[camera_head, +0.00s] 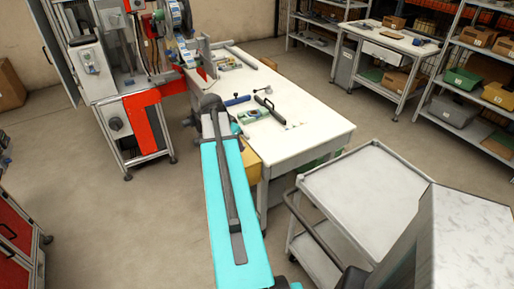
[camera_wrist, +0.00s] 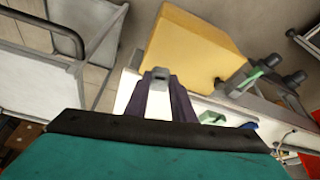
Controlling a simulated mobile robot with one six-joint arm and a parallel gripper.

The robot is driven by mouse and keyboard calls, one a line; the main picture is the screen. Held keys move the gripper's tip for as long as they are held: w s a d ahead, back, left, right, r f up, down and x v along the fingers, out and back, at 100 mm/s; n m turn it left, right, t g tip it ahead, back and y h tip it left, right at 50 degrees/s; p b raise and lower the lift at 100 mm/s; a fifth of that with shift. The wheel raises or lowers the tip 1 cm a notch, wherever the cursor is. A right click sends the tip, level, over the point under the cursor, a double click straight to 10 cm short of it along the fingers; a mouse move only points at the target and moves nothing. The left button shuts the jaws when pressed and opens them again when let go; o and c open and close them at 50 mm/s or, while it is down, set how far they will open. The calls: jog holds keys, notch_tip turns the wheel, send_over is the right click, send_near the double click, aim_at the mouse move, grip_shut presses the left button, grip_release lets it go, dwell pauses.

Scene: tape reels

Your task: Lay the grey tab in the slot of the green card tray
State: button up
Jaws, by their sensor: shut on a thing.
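In the wrist view my gripper (camera_wrist: 160,84) is shut on a small grey tab (camera_wrist: 158,74), which sits between the tips of its two dark fingers. In the head view my cyan arm reaches to the near left edge of the white table, and the fingers are hidden. A small green tray-like thing (camera_head: 250,116) lies on the table just right of the arm's end; I cannot make out a slot in it. In the wrist view a green piece (camera_wrist: 213,118) shows right of the fingers, apart from the tab; I cannot tell if it is the card tray.
The white table (camera_head: 310,142) also bears a black-handled tool (camera_head: 270,109) and a blue-handled one (camera_head: 237,100). A yellow box (camera_wrist: 195,45) is close beyond the fingers. A grey cart (camera_head: 365,195) stands at right. The table's near right part is clear.

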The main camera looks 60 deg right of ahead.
jog(key=w+a+r+n+t, duration=0.1)
jog(key=w+a+r+n, duration=0.25)
jog(key=w+a, duration=0.4)
jog(key=w+a+r+n+t, duration=0.2)
jog(key=w+a+n, duration=0.2)
jog(key=w+a, duration=0.4)
jog(key=w+a+r+n+t, duration=0.1)
jog(key=w+a+r+n, duration=0.2)
jog(key=w+a, duration=0.45)
jog(key=w+a+r+n+y, duration=0.1)
jog(key=w+a+r+n, duration=0.1)
jog(key=a, duration=0.9)
jog(key=w+a+r+n+t+y, duration=0.1)
jog(key=a+n, duration=0.4)
jog(key=a, duration=0.6)
jog(key=w+a+r+n+y, duration=0.2)
jog(key=a+r+n, duration=0.2)
jog(key=a, duration=0.7)
jog(key=shift+w+a+r+t, duration=0.25)
jog(key=shift+w+r+t, duration=0.1)
jog(key=shift+r+t, duration=0.05)
jog(key=shift+s, duration=0.1)
